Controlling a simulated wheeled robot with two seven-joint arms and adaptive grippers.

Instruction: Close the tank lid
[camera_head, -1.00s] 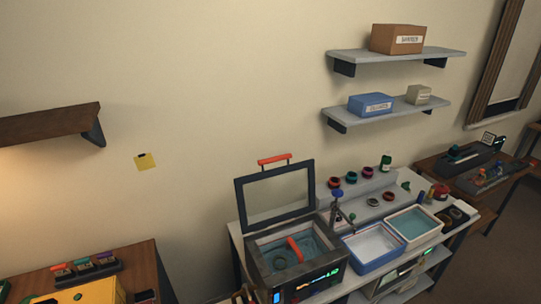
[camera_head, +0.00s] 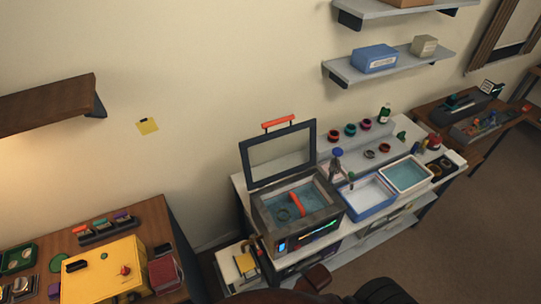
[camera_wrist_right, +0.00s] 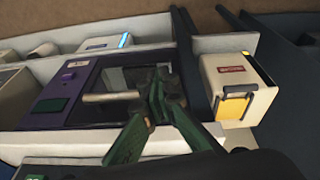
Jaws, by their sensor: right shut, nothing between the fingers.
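The tank (camera_head: 298,228) stands on the white bench in the head view. It holds bluish liquid, a red-orange bar and a ring. Its framed, see-through lid (camera_head: 281,155) stands open and upright at the back edge, with a red handle (camera_head: 278,124) on top. My right gripper (camera_wrist_right: 163,88) shows in the right wrist view with its green fingers shut and empty. It is in front of a purple-fronted unit (camera_wrist_right: 65,95) with a pale bar handle (camera_wrist_right: 110,97); contact cannot be told. My left gripper is in neither view.
A blue-rimmed tray (camera_head: 367,197) and a white-rimmed basin (camera_head: 405,175) stand right of the tank. A cream box with a black handle (camera_wrist_right: 236,90) is beside my right gripper. A yellow case (camera_head: 105,270) lies on the left wooden table. Dark floor is open at the right.

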